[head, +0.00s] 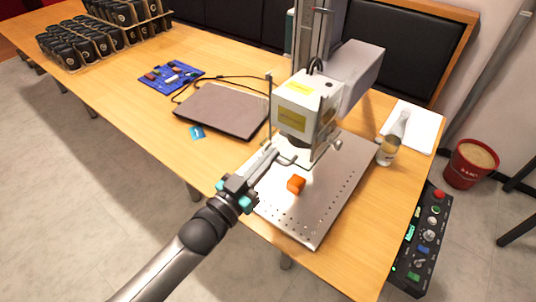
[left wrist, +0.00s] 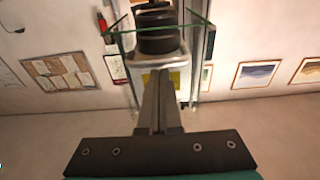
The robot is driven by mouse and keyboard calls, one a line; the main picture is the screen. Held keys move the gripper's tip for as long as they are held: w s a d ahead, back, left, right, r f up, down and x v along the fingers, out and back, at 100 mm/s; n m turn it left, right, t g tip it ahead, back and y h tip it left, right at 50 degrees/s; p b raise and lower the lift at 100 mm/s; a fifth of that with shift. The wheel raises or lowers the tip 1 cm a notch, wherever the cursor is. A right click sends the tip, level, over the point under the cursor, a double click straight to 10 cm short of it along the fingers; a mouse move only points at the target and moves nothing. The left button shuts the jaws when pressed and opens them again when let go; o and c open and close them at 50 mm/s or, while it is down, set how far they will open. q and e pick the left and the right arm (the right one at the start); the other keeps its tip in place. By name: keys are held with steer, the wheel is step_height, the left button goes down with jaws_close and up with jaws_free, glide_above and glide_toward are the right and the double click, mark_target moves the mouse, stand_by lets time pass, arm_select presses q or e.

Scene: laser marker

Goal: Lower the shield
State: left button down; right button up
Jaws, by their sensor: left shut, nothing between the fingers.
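The laser marker (head: 298,104) stands on the table with its white head over a perforated metal plate (head: 300,222). Its clear shield (left wrist: 123,36) has greenish edges and surrounds the black lens (left wrist: 160,30) in the left wrist view. In the head view the shield is hard to make out around the lower head. My left gripper (head: 273,153) is shut and empty, reaching in from the left just below the marker head. Its fingertips (left wrist: 159,74) lie below the shield and lens; I cannot tell whether they touch the shield. My right gripper is out of view.
A closed laptop (head: 222,109) and a blue board (head: 171,77) lie left. A jar (head: 388,151) and a white pad (head: 412,124) are right. A control panel (head: 421,243) is at the table's right edge.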

arm_select(q)
steer(key=shift+f, duration=0.15)
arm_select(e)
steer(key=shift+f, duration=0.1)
arm_select(q)
step_height(320, 180, down, 18)
steer(key=b, duration=1.3)
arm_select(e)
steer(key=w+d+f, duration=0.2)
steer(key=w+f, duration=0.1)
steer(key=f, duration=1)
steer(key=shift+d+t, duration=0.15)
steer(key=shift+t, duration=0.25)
arm_select(q)
steer(key=shift+f, duration=0.1)
